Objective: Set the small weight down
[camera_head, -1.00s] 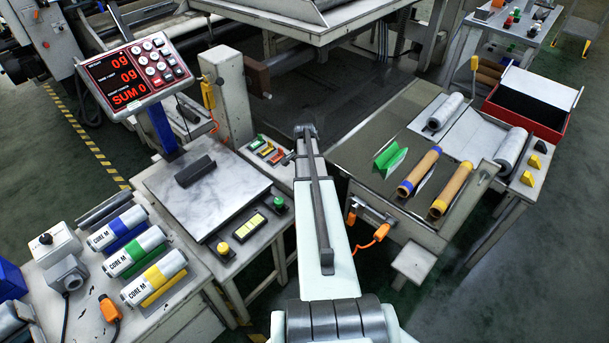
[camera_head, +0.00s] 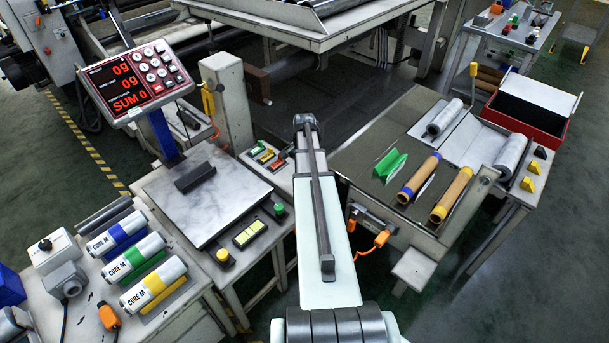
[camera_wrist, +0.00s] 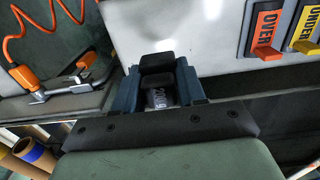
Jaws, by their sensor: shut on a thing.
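In the wrist view my gripper (camera_wrist: 160,82) is shut on a small silver weight (camera_wrist: 159,98) marked with what looks like "200g". Dark pads cover much of the weight, and its lower end is hidden. The weight is beside the pale panel with the OVER and UNDER labels; I cannot tell how high it is. In the head view my arm hides the gripper and weight. The scale plate (camera_head: 218,207) lies left of my arm with a dark cradle (camera_head: 195,177) on it. The scale display (camera_head: 128,85) reads 0g, 0g and SUM 0.
An orange OVER tab (camera_wrist: 267,52) and a yellow UNDER tab (camera_wrist: 305,46) are on the panel. An orange clamp (camera_wrist: 28,80) with a coiled cord is at left. Several CORE M rolls (camera_head: 135,257) lie left of the scale. Brown cores (camera_head: 452,195) lie on the right table.

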